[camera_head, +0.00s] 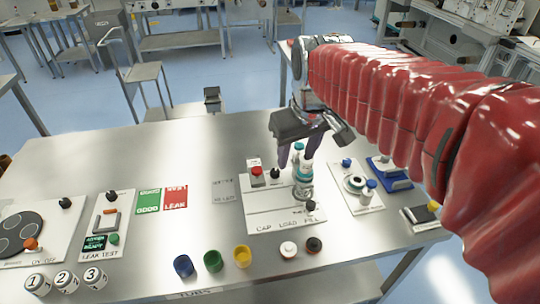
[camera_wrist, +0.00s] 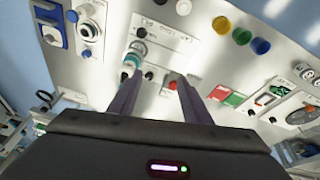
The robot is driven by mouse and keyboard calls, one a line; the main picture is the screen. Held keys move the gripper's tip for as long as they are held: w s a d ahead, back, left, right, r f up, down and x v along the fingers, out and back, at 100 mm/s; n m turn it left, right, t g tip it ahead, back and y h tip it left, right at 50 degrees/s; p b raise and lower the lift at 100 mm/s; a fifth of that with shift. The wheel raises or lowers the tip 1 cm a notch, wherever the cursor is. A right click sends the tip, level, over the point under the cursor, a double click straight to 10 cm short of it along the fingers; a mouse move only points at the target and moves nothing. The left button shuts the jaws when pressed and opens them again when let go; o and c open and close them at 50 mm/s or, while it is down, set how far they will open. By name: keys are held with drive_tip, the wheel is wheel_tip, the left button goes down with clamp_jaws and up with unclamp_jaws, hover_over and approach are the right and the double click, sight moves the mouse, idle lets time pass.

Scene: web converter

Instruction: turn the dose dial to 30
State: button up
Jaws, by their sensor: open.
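I cannot read any dose scale, so I cannot tell for certain which knob is the dose dial. The white station (camera_head: 262,215) marked CAP, LOAD, FILL has a black knob (camera_head: 311,206) at its right front. A second black knob (camera_head: 275,173) sits at its back, beside a red button (camera_head: 257,172). A teal and white upright part (camera_head: 304,185) stands on the station's right side. My gripper (camera_head: 298,157) is open and empty above the back of this station. In the wrist view its fingers (camera_wrist: 159,84) are spread, with the red button (camera_wrist: 172,85) beyond them.
A white panel with a round dark-centred part (camera_head: 355,183) and a blue stand (camera_head: 390,172) lie to the right. Blue, green and yellow cups (camera_head: 242,256) and two small caps (camera_head: 288,249) line the front. The leak test panel (camera_head: 106,220) is left.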

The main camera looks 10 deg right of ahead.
drive_tip(key=w+f+n+g, duration=0.2)
drive_tip(key=w+f, duration=0.2)
drive_tip(key=w, duration=0.8)
drive_tip(key=n+g, duration=0.1)
drive_tip(key=n, duration=0.1)
hover_over(275, 170)
wheel_tip(275, 170, down, 8)
drive_tip(key=shift+f, duration=0.1)
drive_tip(key=shift+s, duration=0.1)
wheel_tip(275, 170, down, 14)
drive_tip(key=shift+r, duration=0.1)
drive_tip(key=shift+c, duration=0.4)
drive_tip(key=c, duration=1)
drive_tip(key=shift+o, duration=0.2)
